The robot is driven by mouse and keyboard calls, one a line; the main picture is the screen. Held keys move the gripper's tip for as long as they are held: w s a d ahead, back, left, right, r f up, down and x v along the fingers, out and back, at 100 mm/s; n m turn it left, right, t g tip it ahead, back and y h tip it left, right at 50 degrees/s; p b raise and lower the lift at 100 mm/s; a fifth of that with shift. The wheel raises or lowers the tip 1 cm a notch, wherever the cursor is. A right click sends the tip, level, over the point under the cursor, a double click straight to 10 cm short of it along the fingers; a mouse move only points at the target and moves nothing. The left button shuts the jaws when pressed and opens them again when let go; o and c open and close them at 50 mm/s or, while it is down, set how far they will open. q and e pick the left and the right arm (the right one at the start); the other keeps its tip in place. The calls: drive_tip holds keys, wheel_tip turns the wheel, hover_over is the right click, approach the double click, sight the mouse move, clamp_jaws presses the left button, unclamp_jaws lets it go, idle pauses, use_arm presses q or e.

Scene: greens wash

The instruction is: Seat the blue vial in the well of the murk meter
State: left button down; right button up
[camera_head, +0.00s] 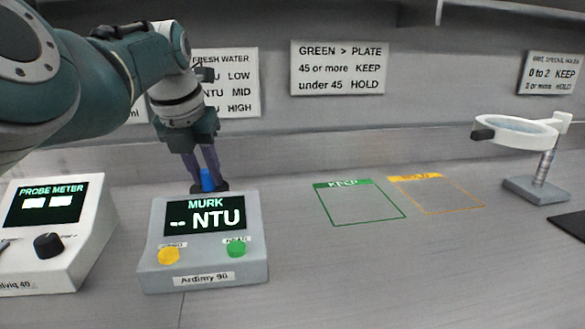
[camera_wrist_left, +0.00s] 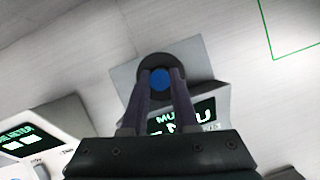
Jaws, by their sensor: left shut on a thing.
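The blue vial (camera_head: 207,180) stands upright between the fingers of my left gripper (camera_head: 209,187), at the back edge of the murk meter. My left gripper is shut on it. In the left wrist view the vial's round blue top (camera_wrist_left: 160,79) shows between the fingertips (camera_wrist_left: 160,74), over the dark round well area (camera_wrist_left: 159,61) of the meter. The murk meter (camera_head: 203,244) is a grey box whose screen reads "-- NTU". Its body hides the vial's lower end in the head view, so I cannot tell how deep the vial sits. My right gripper is not in view.
The probe meter (camera_head: 55,235) stands left of the murk meter. Green KEEP (camera_head: 360,203) and yellow (camera_head: 436,195) outlined squares lie empty on the bench to the right. A magnifier (camera_head: 540,185) stands at the far right. Signs hang on the back wall.

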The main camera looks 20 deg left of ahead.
use_arm(q)
drive_tip(key=shift+f, duration=0.35)
drive_tip(key=c, duration=0.8)
unclamp_jaws()
drive_tip(key=shift+c, duration=0.2)
drive_tip(key=shift+o, duration=0.7)
drive_tip(key=shift+r, duration=0.5)
drive_tip(key=p+v, duration=0.2)
drive_tip(key=v, duration=0.9)
drive_tip(key=shift+s+d+r+p, duration=0.1)
drive_tip(key=shift+s+r+p, duration=0.1)
drive_tip(key=shift+r+p, duration=0.15)
